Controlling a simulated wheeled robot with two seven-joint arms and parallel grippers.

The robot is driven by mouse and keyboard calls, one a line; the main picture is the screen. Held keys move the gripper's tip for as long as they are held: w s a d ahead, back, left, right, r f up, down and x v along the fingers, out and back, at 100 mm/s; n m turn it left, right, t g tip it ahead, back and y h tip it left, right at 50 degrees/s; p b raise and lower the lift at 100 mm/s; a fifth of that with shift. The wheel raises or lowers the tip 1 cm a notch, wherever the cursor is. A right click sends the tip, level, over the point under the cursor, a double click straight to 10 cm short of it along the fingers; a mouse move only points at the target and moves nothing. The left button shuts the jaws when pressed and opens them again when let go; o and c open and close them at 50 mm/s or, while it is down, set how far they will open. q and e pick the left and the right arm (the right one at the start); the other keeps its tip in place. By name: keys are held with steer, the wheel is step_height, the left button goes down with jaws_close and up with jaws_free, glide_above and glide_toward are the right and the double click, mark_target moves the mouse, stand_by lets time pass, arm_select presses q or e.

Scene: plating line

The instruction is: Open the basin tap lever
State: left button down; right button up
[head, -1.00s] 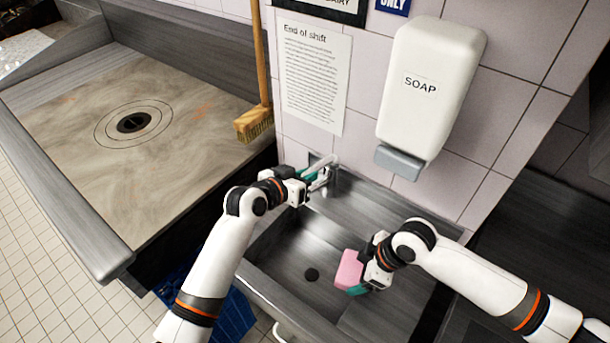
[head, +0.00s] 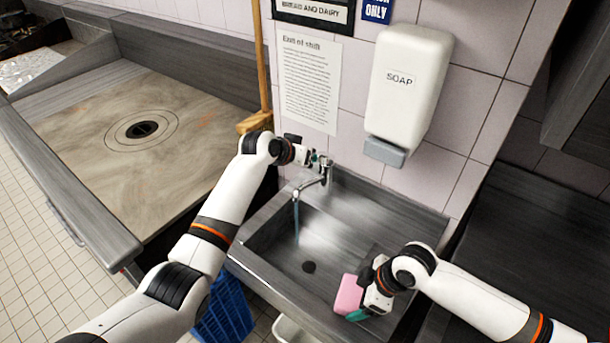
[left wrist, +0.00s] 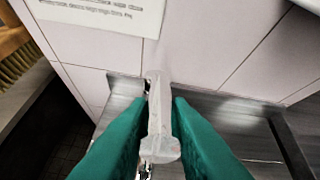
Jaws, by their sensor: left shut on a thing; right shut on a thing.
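The chrome basin tap (head: 326,177) stands at the back of the steel basin (head: 262,243), against the tiled wall. Water (head: 297,222) runs from its spout into the basin. My left gripper (head: 314,158) is at the top of the tap, shut on the lever. In the left wrist view the pale lever (left wrist: 158,130) lies between the green fingers (left wrist: 158,112). My right gripper (head: 356,306) is shut on a pink block (head: 348,293), like a sponge, above the basin's front right.
A soap dispenser (head: 408,85) hangs on the wall above right of the tap. A wooden brush handle (head: 257,60) leans on the wall behind my left arm. A wide steel counter (head: 110,180) lies left. A blue crate (head: 225,312) sits below.

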arm_select(q)
steer(key=shift+w+d+r+g+y, duration=0.15)
steer(key=shift+d+r+g+y, duration=0.15)
steer(key=shift+r, duration=0.25)
arm_select(e)
steer(key=shift+s+r, duration=0.1)
steer(key=shift+r, duration=0.35)
arm_select(q)
steer(key=shift+w+p, duration=0.2)
steer(key=shift+p, duration=0.25)
arm_select(e)
steer(key=shift+r, duration=0.15)
arm_select(q)
steer(key=c, duration=1.3)
jaws_free()
steer(key=b+v, duration=0.2)
steer(key=v, duration=1)
steer(key=shift+w+d+r+b, duration=0.1)
steer(key=shift+w+r+b, duration=0.1)
steer(key=shift+b, duration=0.1)
arm_select(e)
step_height(320, 180, down, 3)
steer(key=shift+r, duration=0.15)
